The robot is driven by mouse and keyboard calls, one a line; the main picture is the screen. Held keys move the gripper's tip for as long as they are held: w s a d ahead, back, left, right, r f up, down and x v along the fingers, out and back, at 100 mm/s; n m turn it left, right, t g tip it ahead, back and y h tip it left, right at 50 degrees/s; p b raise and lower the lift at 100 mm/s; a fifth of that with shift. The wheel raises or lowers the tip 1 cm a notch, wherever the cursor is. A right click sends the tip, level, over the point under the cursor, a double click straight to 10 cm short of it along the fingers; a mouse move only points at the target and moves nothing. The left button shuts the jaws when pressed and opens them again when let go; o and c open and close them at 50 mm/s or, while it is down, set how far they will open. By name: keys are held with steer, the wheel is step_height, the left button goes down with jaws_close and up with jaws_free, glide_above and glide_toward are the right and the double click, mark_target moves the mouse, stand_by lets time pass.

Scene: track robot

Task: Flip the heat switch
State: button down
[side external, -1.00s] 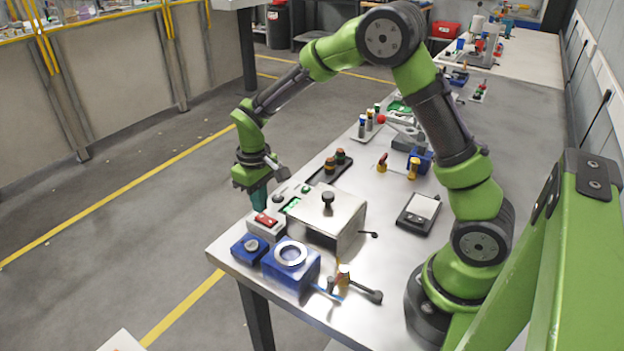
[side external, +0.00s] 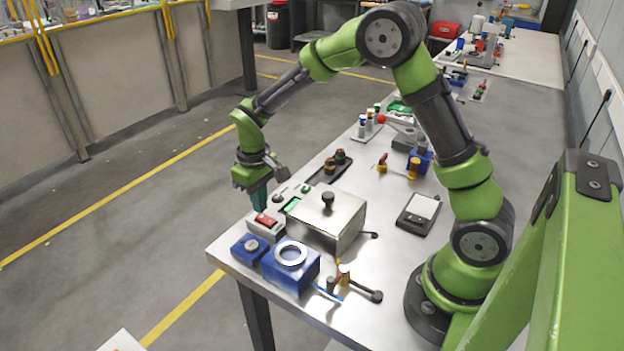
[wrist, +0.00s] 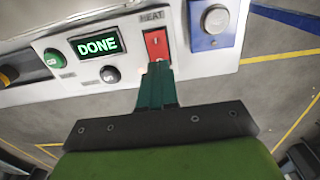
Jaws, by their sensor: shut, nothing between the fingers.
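The red heat switch (wrist: 157,44) sits under the label HEAT on a white panel (wrist: 130,63) in the wrist view. It also shows as a red rocker (side external: 265,220) at the table's front left in the side view. My gripper (wrist: 158,66) is shut and empty, its teal fingertips at the lower edge of the switch. In the side view my gripper (side external: 260,208) points down just behind the switch. Whether the tips touch the switch I cannot tell. The panel's green display (wrist: 100,45) reads DONE.
A blue box with a round silver button (wrist: 215,18) is beside the switch. A green button (wrist: 53,58) and a dark knob (wrist: 109,74) sit on the same panel. A metal box with a black knob (side external: 328,198) and a blue block with a white ring (side external: 290,253) stand close by.

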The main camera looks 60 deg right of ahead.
steer(key=shift+f, duration=0.95)
stand_by(0.5)
steer(key=shift+r, duration=3.55)
steer(key=shift+s+f, duration=0.1)
steer(key=shift+f, duration=0.15)
steer(key=s+r+m+t+y, duration=0.1)
steer(key=s+r+m+t, duration=0.1)
steer(key=s+r, duration=0.5)
steer(key=s+a+r+m+t+y, duration=0.1)
steer(key=s+r+t, duration=0.4)
steer(key=s, duration=0.7)
step_height(320, 180, up, 2)
steer(key=shift+s+r+m, duration=0.1)
steer(key=shift+s+m, duration=0.2)
steer(key=shift+m, duration=0.2)
